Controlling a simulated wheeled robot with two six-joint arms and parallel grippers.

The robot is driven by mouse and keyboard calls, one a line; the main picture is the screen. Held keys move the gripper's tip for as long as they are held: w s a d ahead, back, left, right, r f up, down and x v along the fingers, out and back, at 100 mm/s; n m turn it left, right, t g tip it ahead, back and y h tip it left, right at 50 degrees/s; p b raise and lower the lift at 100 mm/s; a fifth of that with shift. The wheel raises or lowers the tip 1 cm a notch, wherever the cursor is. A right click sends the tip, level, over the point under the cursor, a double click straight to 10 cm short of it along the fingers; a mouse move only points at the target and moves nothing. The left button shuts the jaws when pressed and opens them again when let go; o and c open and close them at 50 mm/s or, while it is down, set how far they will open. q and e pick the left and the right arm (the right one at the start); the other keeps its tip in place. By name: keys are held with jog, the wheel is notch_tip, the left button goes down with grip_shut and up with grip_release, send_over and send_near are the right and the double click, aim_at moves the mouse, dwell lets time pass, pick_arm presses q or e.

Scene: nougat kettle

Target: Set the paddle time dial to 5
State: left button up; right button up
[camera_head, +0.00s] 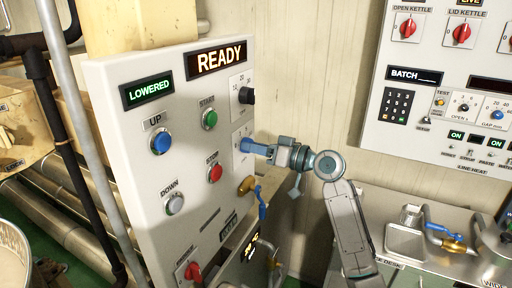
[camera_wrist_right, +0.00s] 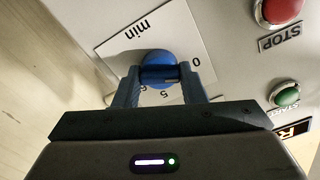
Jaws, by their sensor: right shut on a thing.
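The blue dial knob (camera_wrist_right: 158,62) sits on a white scale plate (camera_wrist_right: 118,52) marked "min", with 0, 5 and 6 readable, upside down in the right wrist view. My right gripper (camera_wrist_right: 160,82) is shut on this knob, one finger on each side. A bar crosses the knob between the fingers, but I cannot tell which number it points at. In the head view the blue knob (camera_head: 246,145) is on the right part of the white panel, below a black knob, with my right gripper (camera_head: 257,148) on it. My left gripper is not in view.
The white panel (camera_head: 130,200) also has a black knob (camera_head: 247,96), a green START button (camera_head: 210,119), a red STOP button (camera_head: 215,172) and a blue UP button (camera_head: 161,141). A brass valve with a blue handle (camera_head: 262,205) is just below my right gripper.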

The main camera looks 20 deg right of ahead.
jog(key=shift+m+p, duration=6.75)
jog(key=shift+m, duration=1.95)
jog(key=o, duration=1)
jog(key=b+v, duration=0.5)
jog(key=v, duration=0.5)
jog(key=shift+s+d, duration=0.25)
jog(key=shift+d, duration=0.1)
